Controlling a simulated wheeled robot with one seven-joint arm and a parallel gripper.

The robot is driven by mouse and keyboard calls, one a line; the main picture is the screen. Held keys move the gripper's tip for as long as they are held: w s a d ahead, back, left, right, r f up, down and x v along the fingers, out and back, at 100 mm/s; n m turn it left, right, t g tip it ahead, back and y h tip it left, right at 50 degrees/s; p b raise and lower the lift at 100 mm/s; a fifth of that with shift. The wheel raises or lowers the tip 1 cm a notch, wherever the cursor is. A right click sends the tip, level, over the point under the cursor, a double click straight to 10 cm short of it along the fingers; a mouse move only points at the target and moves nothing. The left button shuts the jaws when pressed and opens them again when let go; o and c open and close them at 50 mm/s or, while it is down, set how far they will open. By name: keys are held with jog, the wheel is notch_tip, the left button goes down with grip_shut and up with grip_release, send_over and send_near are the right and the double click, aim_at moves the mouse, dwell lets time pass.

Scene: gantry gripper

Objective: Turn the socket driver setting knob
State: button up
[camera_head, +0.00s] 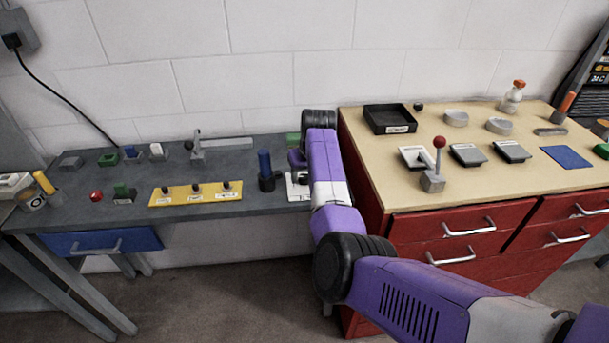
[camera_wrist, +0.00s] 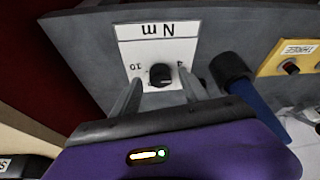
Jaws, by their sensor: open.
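The setting knob (camera_wrist: 160,74) is a small black round knob on a white plate (camera_wrist: 176,48) marked "N m", with a 10 and a 4 on the scale; the lettering is upside down in the wrist view. My gripper (camera_wrist: 159,78) is open, with one finger on each side of the knob and gaps between. How far the fingertips are above the plate I cannot tell. In the head view my arm hides the knob, and only the left edge of the plate (camera_head: 293,189) shows. A blue-handled driver (camera_head: 265,164) stands beside the plate in a black holder.
A yellow panel (camera_head: 187,200) with several black knobs lies left of the driver on the grey bench (camera_head: 260,199). The higher red cabinet (camera_head: 371,189) stands close on the right. A red-ball lever (camera_head: 437,165) rises from its top.

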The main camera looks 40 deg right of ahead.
jog(key=shift+w+f, duration=0.2)
jog(key=shift+f, duration=0.25)
grip_shut()
